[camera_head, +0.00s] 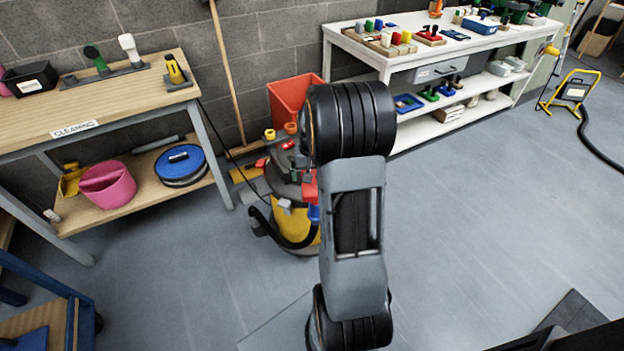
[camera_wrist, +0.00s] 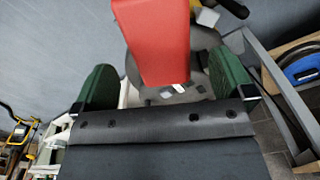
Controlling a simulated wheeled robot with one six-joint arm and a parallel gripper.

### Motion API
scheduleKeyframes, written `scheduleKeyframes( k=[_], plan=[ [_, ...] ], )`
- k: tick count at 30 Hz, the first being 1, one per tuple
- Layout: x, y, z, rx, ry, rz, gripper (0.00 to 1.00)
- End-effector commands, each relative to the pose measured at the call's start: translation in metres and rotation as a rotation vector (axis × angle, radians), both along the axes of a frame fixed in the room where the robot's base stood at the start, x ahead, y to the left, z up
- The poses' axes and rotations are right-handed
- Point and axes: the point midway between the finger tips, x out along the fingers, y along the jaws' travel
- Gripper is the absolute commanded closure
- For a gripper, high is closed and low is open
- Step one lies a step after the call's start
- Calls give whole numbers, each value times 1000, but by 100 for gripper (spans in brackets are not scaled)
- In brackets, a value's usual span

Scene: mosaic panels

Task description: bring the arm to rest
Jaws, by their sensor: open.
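My gripper (camera_wrist: 163,72) shows in the wrist view with its two green fingers wide apart. A red object (camera_wrist: 160,40) lies between the fingers in that picture, and I see no finger touching it. I cannot tell how far it is from the fingers. In the head view my arm (camera_head: 355,215) stands up the middle of the picture, and the gripper itself cannot be made out there.
A yellow and grey vacuum cleaner (camera_head: 290,215) stands just left of my arm, with a red bin (camera_head: 290,98) behind. A wooden cleaning bench (camera_head: 130,108) is at left, a white shelf unit (camera_head: 400,58) at back right.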

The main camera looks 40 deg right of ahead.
Motion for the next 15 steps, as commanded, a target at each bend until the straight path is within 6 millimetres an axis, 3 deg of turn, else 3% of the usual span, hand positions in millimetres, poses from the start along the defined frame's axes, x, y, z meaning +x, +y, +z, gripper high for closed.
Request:
scheduleKeyframes(
  k=[1,6,15],
  plan=[
    [1,0,15,-2,-3,0,0],
    [0,0,48,-2,-3,0,0],
    [0,0,85,-1,-1,0,0]
  ],
)
